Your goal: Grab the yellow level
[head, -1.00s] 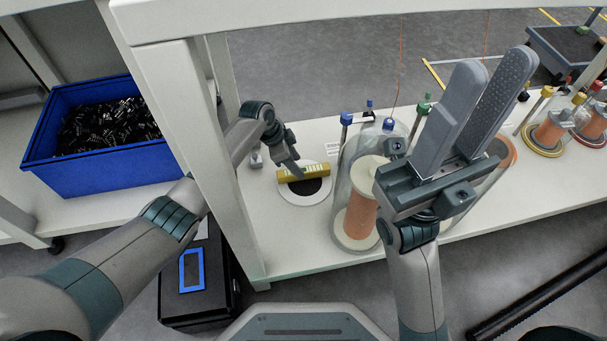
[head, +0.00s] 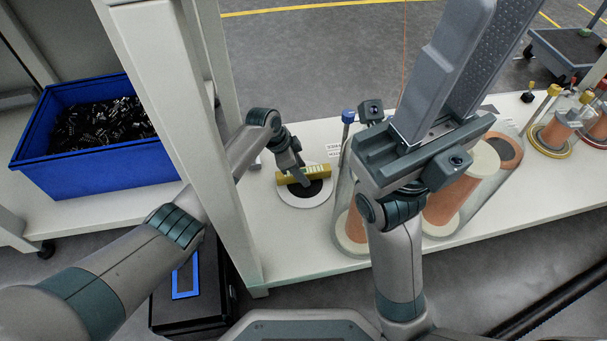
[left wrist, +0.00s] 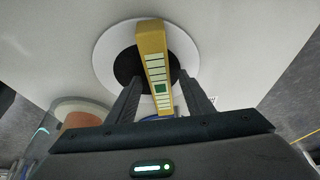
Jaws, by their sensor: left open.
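The yellow level (head: 314,171) is a bar with pale markings, lying across a white round plate (head: 313,201) with a black centre on the white table. It also shows in the left wrist view (left wrist: 153,50), running lengthwise between the fingers. My left gripper (head: 301,178) is over the level, open. In the left wrist view my left gripper (left wrist: 160,88) has one finger on each side of the level, apart from it as far as I can see. My right gripper (head: 468,50) is raised in the foreground, its fingers pointing up, nothing visible in it.
A blue bin (head: 100,170) of small black parts stands on the left shelf. A white frame post (head: 185,130) stands between the bin and the plate. Copper-coloured coils in clear holders (head: 452,200) stand right of the plate, partly behind my right arm. Smaller coils (head: 563,125) stand further right.

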